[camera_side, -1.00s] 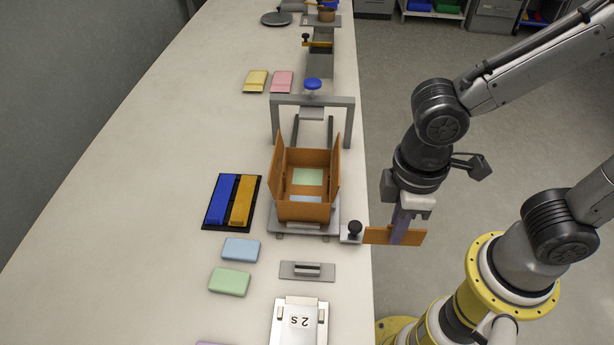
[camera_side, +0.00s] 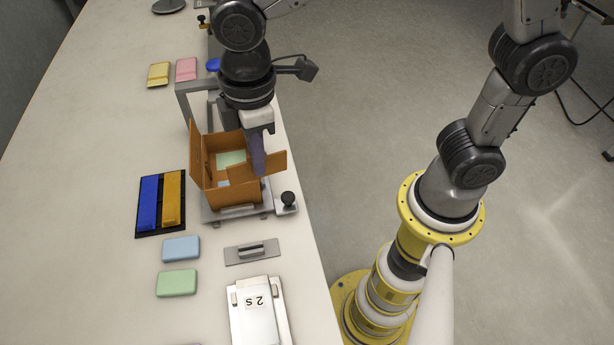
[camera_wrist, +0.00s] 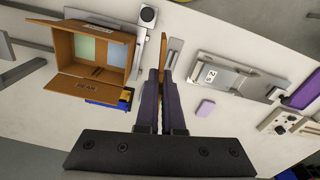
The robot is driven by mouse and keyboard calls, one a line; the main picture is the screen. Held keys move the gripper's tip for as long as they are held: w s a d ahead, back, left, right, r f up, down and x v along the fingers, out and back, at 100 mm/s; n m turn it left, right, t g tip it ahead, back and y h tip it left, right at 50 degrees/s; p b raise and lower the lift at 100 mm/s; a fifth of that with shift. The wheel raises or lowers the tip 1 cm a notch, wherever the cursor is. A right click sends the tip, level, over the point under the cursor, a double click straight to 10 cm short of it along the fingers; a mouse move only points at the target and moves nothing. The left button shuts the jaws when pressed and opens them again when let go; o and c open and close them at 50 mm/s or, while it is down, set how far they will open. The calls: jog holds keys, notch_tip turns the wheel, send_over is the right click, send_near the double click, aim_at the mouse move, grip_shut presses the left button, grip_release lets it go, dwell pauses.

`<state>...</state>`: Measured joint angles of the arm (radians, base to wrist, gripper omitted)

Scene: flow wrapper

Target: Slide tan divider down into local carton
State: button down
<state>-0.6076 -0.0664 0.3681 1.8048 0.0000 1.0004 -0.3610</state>
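The open tan carton (camera_side: 238,198) sits on a grey fixture plate near the table's right edge, its flaps raised. It shows at the upper left of the wrist view (camera_wrist: 80,87), with pale green and blue items inside. My gripper (camera_side: 259,172) is shut on the tan divider (camera_side: 276,163), a flat panel that overlaps the carton's right side in the side view. In the wrist view, the divider (camera_wrist: 164,45) is nearly edge-on beyond my purple fingers (camera_wrist: 159,76) and appears apart from the carton. Its exact height above the carton is unclear.
A grey frame (camera_side: 185,88) stands behind the carton. A black knob (camera_side: 288,199) is at its front right. Blue and yellow bars (camera_side: 148,203) lie left in a black tray. A handled plate (camera_side: 251,252) and white block (camera_side: 257,312) lie in front.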

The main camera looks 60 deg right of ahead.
aim_at(229, 158)
jog(key=w+d+m, duration=0.1)
jog(key=w+d, duration=0.1)
jog(key=w, duration=0.9)
jog(key=w+d+f+m, duration=0.1)
jog(key=w+d+f, duration=0.2)
jog(key=f, duration=0.3)
jog(key=shift+d+f, duration=0.25)
jog(key=shift+d, duration=0.1)
jog(key=shift+f, duration=1.1)
dwell(0.8)
jog(key=shift+f, duration=0.35)
jog(key=shift+f, duration=2)
jog(key=shift+f, duration=0.25)
jog(key=c, duration=1)
grip_release()
